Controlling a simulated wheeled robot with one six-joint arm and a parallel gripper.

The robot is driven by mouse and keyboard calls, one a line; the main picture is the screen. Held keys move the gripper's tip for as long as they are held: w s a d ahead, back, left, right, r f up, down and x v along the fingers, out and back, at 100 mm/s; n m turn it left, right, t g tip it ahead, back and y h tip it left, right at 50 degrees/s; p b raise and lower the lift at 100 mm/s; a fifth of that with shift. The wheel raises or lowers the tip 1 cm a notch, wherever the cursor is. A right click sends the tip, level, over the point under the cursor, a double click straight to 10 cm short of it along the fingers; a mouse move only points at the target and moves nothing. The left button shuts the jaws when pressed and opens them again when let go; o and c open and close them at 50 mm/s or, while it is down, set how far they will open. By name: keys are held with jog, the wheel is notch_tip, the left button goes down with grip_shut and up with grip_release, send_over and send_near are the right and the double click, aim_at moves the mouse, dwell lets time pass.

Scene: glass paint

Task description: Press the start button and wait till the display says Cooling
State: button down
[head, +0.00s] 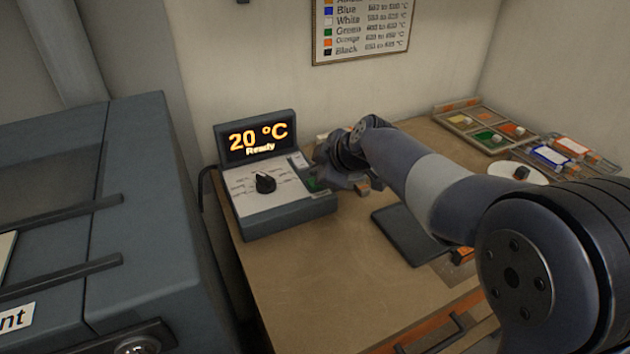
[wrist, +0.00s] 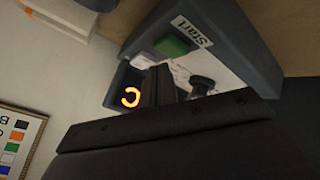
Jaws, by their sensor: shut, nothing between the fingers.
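The control box (head: 285,212) stands on the table, with a black knob (head: 265,182) on its sloped white panel. Its display (head: 257,138) reads "20 °C Ready" in orange. The green start button (head: 316,184) is at the panel's right side, partly behind my gripper in the head view. In the wrist view the green button (wrist: 172,46) shows beside the "Start" label (wrist: 193,31). My gripper (wrist: 158,75) is shut and empty, its fingers over the panel close to the button. I cannot tell whether they touch the box. In the head view my gripper (head: 322,183) is at the box's right edge.
A grey furnace-like cabinet (head: 150,200) with bar handles stands close on the left. A dark flat pad (head: 410,236) lies right of the box. Trays of coloured samples (head: 485,128) and a white round dish (head: 520,172) are at the right.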

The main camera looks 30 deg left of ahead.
jog(key=shift+f, duration=0.15)
jog(key=shift+f+b, duration=0.3)
jog(key=shift+b, duration=0.45)
jog(key=shift+f+b, duration=0.45)
jog(key=shift+b, duration=0.15)
dwell(0.4)
jog(key=shift+r, duration=0.1)
jog(key=shift+r+p, duration=0.35)
jog(key=shift+r, duration=0.4)
jog(key=shift+r+p, duration=1.5)
jog(key=shift+r, duration=1.05)
jog(key=shift+f, duration=0.1)
